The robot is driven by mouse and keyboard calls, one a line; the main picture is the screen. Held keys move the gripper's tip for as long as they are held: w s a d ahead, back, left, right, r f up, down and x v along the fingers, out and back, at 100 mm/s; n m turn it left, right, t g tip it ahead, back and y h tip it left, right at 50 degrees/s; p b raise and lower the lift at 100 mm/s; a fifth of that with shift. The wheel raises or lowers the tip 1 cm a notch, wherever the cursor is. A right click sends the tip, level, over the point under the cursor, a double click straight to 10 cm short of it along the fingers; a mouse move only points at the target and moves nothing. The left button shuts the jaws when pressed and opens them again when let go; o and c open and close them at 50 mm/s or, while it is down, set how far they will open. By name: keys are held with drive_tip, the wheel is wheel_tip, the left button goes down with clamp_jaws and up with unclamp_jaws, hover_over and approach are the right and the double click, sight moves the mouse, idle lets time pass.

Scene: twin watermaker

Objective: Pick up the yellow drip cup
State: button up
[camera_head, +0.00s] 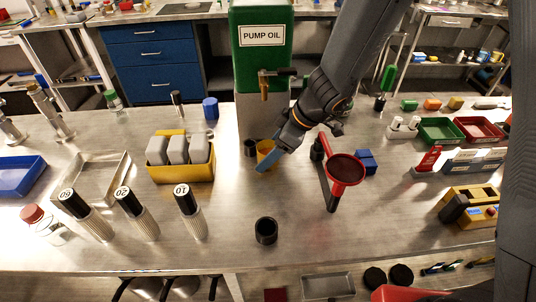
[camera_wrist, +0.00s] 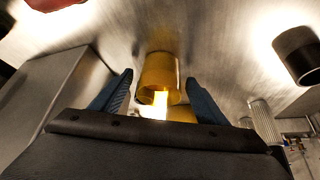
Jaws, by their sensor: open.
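The yellow drip cup (camera_head: 266,150) stands on the metal bench in front of the green pump oil dispenser (camera_head: 262,60), partly hidden by my gripper. In the wrist view the yellow drip cup (camera_wrist: 159,72) lies between and just beyond my two blue fingers. My gripper (camera_head: 268,165) reaches down from the upper right and its fingertips are at the cup in the head view. The fingers are open, one on each side of the cup in the wrist view (camera_wrist: 160,95), with gaps visible to both sides.
A red funnel (camera_head: 346,170) on a stand is to the right. A yellow bin with grey bottles (camera_head: 180,172) is to the left. A black cup (camera_head: 266,231) stands in front, with bare bench around it.

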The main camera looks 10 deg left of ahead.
drive_tip(key=shift+a+f, duration=0.35)
drive_tip(key=shift+f, duration=0.2)
drive_tip(key=shift+w, duration=0.1)
drive_tip(key=c, duration=1.2)
drive_tip(key=shift+r, duration=0.15)
